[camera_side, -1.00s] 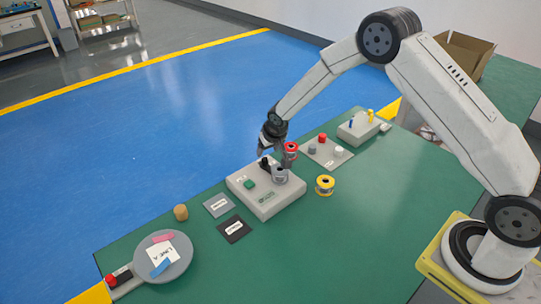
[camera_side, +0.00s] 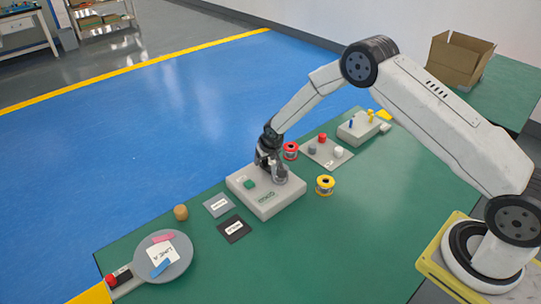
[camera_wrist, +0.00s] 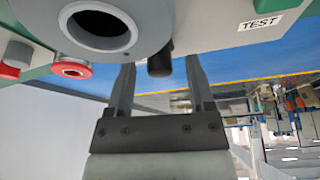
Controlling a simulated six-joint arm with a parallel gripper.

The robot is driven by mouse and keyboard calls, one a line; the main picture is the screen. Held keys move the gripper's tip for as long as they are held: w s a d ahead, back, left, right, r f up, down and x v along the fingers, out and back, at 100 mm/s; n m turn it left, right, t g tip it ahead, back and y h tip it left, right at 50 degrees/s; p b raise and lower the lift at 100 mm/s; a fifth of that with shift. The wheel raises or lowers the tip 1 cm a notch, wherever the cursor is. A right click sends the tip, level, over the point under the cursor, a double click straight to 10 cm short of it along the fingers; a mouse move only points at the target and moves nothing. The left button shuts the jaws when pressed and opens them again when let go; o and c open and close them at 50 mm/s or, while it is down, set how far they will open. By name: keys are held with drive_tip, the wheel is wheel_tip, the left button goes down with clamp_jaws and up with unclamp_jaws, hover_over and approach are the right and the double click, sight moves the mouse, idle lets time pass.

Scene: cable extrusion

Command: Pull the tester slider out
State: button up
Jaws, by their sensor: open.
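The tester is a pale grey box (camera_side: 258,203) with a green button (camera_side: 249,184) on its top and a grey cylindrical part at its right rear. My gripper (camera_side: 271,176) is down over the rear of the tester, beside the cylinder. In the wrist view, the cylinder (camera_wrist: 75,28) with a round opening fills the upper left. A dark knob (camera_wrist: 160,62), likely the slider's handle, sits between the tips of my open gripper (camera_wrist: 160,72). Clear gaps show on both sides of the knob. A white TEST label (camera_wrist: 268,20) is at the upper right.
A red spool (camera_side: 290,151) stands close behind the gripper and a yellow spool (camera_side: 325,185) stands to the right. A grey plate with pegs (camera_side: 322,152) lies behind.

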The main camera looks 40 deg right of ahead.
clamp_jaws()
idle(1.3)
